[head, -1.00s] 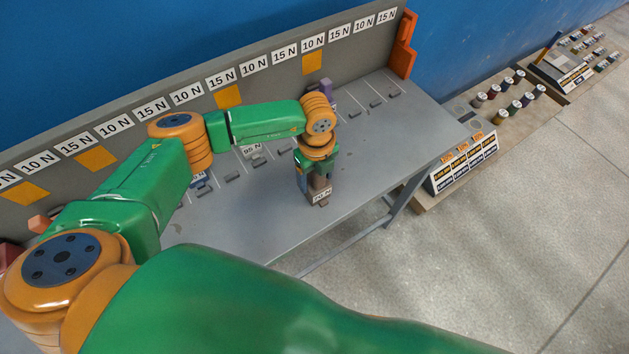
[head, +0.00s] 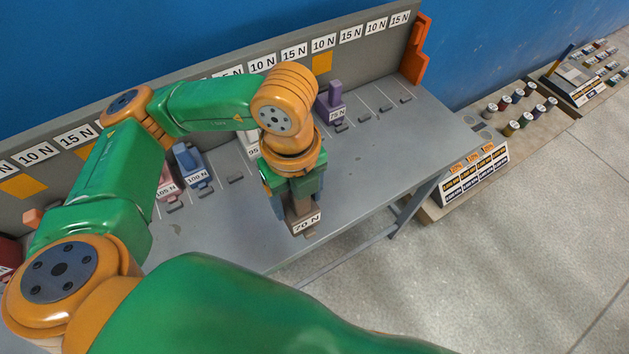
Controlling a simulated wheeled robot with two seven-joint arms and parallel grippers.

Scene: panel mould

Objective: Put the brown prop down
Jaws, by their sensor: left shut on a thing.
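The brown prop (head: 305,214) carries a white label reading 70 N. My left gripper (head: 297,200) is shut on its upper part, which the fingers partly hide. The prop is upright near the front edge of the grey table (head: 350,185), and it looks held above the tabletop. My right gripper is not in view.
A purple 75 N prop (head: 335,102), a blue 100 N prop (head: 190,165) and a pink 105 N prop (head: 166,184) stand along the back. A 95 N label (head: 254,151) is partly behind my arm. An orange bracket (head: 416,52) closes the right end.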

